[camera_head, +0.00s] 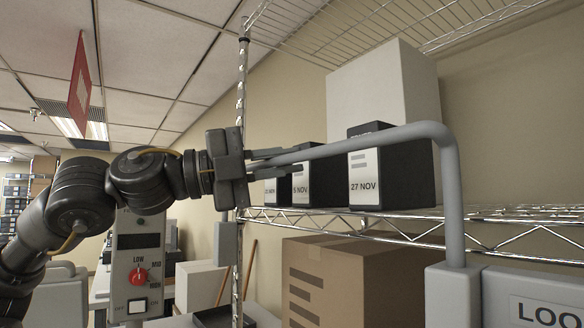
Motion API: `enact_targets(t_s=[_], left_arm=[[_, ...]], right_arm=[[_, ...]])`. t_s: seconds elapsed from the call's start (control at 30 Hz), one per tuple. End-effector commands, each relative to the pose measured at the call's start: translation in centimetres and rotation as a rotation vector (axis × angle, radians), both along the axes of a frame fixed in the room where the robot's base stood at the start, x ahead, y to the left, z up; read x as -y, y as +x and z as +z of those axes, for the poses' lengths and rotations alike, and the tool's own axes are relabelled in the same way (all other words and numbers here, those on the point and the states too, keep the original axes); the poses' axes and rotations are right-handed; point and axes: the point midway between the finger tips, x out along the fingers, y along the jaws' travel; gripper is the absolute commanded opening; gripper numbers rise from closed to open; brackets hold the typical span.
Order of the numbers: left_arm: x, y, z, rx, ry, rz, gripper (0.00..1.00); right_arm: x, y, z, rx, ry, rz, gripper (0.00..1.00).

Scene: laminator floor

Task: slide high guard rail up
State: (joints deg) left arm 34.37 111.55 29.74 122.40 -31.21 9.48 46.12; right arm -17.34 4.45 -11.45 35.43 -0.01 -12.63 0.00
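The high guard rail (365,142) is a grey bent tube. It runs across in front of the shelf, bends down at the right and enters a grey housing (530,299) with partly cut-off lettering. My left gripper (308,161) is at the far left part of the rail. One finger shows above the tube and one below it, with the tube seemingly between them. Whether the fingers press on it cannot be told. The rail's left end is hidden by the gripper. My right gripper is not in view.
Behind the rail, a wire shelf (490,212) holds dated black boxes (408,176) and a large white box (385,88). A cardboard box (350,285) stands below. A chrome post (242,90) rises beside my gripper. A control panel with red knob (138,274) stands lower left.

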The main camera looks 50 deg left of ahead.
Motion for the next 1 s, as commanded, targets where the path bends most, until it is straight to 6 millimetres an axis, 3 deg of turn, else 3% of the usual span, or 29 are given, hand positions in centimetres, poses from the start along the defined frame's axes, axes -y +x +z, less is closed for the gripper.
enact_targets(t_s=[0.07, 0.1, 0.27, 0.63, 1.0], left_arm=[[-0.2, -0.2, 0.9, 0.020, -0.010, 0.006, 0.00], [-0.2, -0.2, 0.9, 0.021, -0.011, 0.006, 0.15], [-0.2, -0.1, 0.8, 0.018, -0.010, 0.004, 0.34], [-0.4, -0.6, 0.2, 0.015, -0.007, 0.001, 0.34], [-3.9, -6.5, -1.2, 0.018, -0.009, 0.003, 0.34]], right_arm=[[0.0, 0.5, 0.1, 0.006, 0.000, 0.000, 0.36], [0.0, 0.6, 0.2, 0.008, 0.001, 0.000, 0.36], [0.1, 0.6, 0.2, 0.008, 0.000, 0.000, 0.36], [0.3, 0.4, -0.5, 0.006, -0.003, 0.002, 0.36], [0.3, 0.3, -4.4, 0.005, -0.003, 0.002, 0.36]])
